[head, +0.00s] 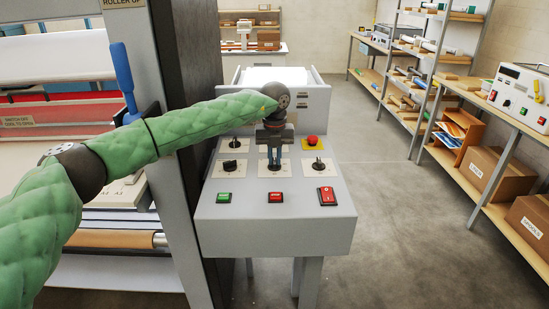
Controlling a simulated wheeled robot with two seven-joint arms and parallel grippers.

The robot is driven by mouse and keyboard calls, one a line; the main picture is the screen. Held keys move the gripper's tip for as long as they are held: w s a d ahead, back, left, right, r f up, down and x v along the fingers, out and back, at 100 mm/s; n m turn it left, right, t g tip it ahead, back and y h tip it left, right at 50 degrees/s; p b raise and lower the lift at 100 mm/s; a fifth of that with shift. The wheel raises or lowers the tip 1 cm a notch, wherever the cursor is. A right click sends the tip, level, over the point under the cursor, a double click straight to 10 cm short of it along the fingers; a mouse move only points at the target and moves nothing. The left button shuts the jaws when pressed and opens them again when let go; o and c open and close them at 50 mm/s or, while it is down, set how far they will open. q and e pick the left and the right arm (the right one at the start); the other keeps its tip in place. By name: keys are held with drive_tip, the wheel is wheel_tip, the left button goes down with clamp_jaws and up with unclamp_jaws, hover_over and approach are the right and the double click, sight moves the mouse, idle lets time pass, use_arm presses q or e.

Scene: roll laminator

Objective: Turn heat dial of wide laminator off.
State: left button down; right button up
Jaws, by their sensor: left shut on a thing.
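The wide laminator's grey control panel (275,213) stands in the middle of the head view. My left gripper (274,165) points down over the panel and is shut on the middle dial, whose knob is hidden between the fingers. The plate under that dial (262,169) shows partly around the fingers. Black dials stand to the left (229,166), behind on the left (233,145) and on the right (318,164). The labels are too small to read, so I cannot tell which is heat. My right gripper is not in view.
A red emergency knob (312,142) stands behind the right dial. A green button (223,198), a red button (275,197) and a red rocker switch (327,195) line the front. The laminator's dark side frame (186,110) rises at left. Floor right of the panel is clear.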

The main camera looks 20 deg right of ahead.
sight(275, 160)
use_arm(q)
drive_tip(key=shift+w+r, duration=0.1)
drive_tip(key=shift+r, duration=0.05)
drive_tip(key=c, duration=1.5)
unclamp_jaws()
drive_tip(key=shift+o, duration=0.2)
